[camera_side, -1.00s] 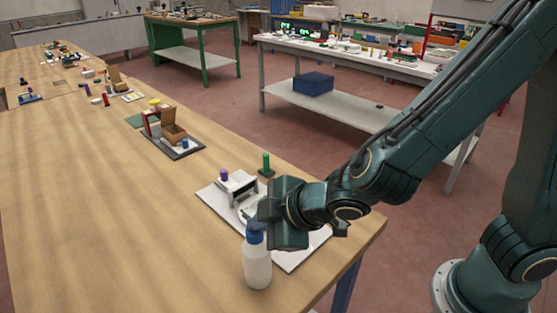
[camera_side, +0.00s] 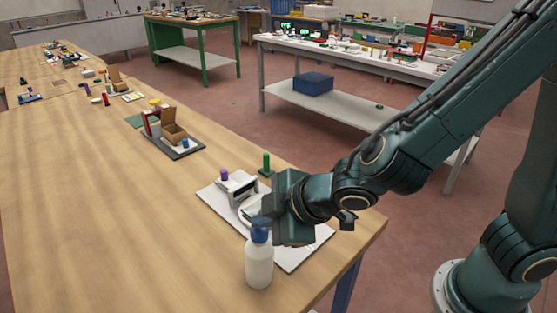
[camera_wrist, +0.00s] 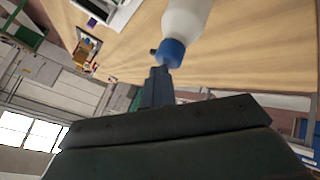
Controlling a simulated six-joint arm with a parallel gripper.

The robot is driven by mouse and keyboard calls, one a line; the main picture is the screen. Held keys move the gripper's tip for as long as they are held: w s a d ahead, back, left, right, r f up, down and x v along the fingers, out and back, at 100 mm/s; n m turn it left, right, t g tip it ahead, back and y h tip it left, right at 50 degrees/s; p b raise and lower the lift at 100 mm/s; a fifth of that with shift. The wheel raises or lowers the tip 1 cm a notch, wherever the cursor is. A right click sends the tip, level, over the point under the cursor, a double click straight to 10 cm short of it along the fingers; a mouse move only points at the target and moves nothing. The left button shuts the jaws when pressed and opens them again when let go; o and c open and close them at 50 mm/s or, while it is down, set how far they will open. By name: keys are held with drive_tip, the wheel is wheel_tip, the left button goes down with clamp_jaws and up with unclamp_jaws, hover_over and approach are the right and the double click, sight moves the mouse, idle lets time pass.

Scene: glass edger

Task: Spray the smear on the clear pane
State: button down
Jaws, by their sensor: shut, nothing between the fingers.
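A white spray bottle (camera_side: 259,266) with a blue head (camera_side: 259,234) stands upright near the front edge of the wooden table. My gripper (camera_side: 262,219) is shut and empty, right at the blue head in the side view. In the wrist view the fingers of my gripper (camera_wrist: 158,80) point at the blue head (camera_wrist: 171,52) of the bottle (camera_wrist: 187,18); I cannot tell whether they touch it. A white board (camera_side: 220,202) with a small grey-and-white machine (camera_side: 243,188) lies behind, partly hidden by my gripper. I cannot make out a clear pane or a smear.
A purple-capped piece (camera_side: 224,175) and a green peg (camera_side: 266,164) stand near the machine. A dark tray (camera_side: 187,153) with an open box lies farther back. The wooden table (camera_side: 110,220) is clear to the left.

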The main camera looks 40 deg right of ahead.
sight(264, 231)
drive_tip(key=shift+r, duration=2.15)
drive_tip(key=shift+d+r+m, duration=0.2)
drive_tip(key=shift+d+m, duration=0.1)
drive_tip(key=shift+d, duration=0.2)
drive_tip(key=s+d+r+m+g+h, duration=0.1)
drive_tip(key=s+d+r+m, duration=0.2)
drive_tip(key=s+d+m, duration=0.2)
drive_tip(key=s+d+r+m+g, duration=0.2)
drive_tip(key=s+d+m, duration=0.3)
drive_tip(key=s+d, duration=0.7)
drive_tip(key=d+r, duration=0.1)
drive_tip(key=d, duration=0.2)
drive_tip(key=shift+r+m+h, duration=0.35)
drive_tip(key=shift+m+h, duration=0.05)
